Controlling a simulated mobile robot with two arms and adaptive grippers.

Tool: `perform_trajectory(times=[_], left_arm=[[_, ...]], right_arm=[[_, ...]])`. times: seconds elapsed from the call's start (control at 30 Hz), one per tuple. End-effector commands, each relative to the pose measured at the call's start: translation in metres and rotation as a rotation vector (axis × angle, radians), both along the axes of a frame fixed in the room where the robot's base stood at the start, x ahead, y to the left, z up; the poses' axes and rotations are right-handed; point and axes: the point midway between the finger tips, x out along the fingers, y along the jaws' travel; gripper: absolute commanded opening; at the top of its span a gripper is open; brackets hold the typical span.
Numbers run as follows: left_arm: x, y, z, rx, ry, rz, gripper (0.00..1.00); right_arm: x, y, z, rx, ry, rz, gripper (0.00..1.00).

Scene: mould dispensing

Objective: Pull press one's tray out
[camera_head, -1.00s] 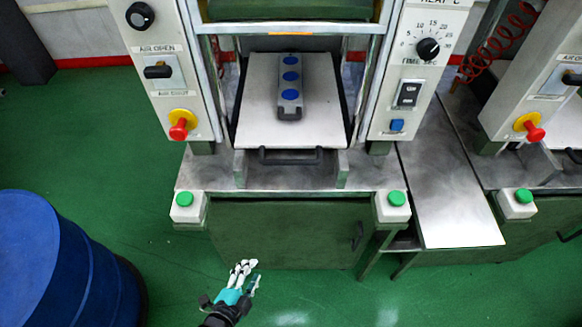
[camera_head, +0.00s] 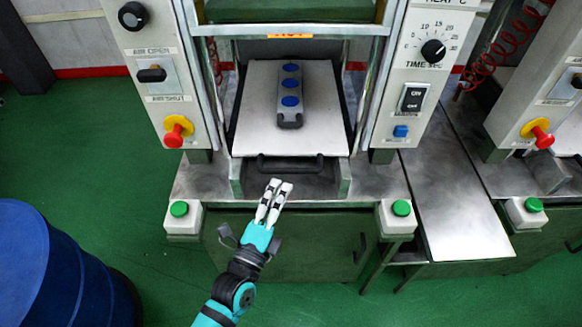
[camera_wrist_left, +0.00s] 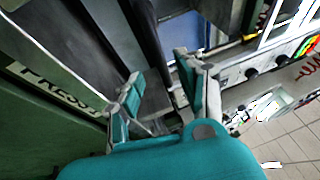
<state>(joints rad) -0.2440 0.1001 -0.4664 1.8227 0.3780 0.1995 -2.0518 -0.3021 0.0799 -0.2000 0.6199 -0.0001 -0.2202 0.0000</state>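Press one's tray (camera_head: 245,130) is a pale flat plate in the press opening, with a grey mould (camera_head: 290,105) with blue circles lying on it. The tray's black bar handle (camera_head: 290,165) is at its front edge. My left gripper (camera_head: 277,184) is just in front of and below the handle, pointing at it, and apart from it in the head view. In the left wrist view the two fingers of the left gripper (camera_wrist_left: 165,90) are spread with nothing clearly between them. A dark bar (camera_wrist_left: 152,45) shows ahead; I cannot tell for sure that it is the handle. My right gripper is not seen.
Green buttons on white boxes (camera_head: 184,217) (camera_head: 396,215) flank the press front. Red emergency knobs (camera_head: 178,131) are on the panels. A bare metal side table (camera_head: 455,205) stands at right. A blue drum (camera_head: 45,270) stands at lower left on the green floor.

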Motion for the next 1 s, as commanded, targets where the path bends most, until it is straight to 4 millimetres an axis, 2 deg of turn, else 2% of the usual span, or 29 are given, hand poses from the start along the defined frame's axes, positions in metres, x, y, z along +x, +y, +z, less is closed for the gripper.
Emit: perform_trajectory(times=[0.1,0.33,0.5,0.77,1.0], left_arm=[[0.025,-0.010,0.006,-0.001,-0.002,0.000,0.38],[0.055,-0.023,0.011,0.001,0.000,-0.001,0.38],[0.063,-0.027,0.012,0.000,0.001,-0.001,0.38],[0.064,-0.027,0.012,0.000,0.001,-0.001,0.38],[0.064,-0.027,0.012,0.000,0.001,-0.001,0.08]], right_arm=[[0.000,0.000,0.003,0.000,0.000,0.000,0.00],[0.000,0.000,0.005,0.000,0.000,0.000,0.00],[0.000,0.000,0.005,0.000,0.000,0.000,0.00],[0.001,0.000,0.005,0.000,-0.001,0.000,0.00],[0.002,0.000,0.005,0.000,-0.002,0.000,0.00]])
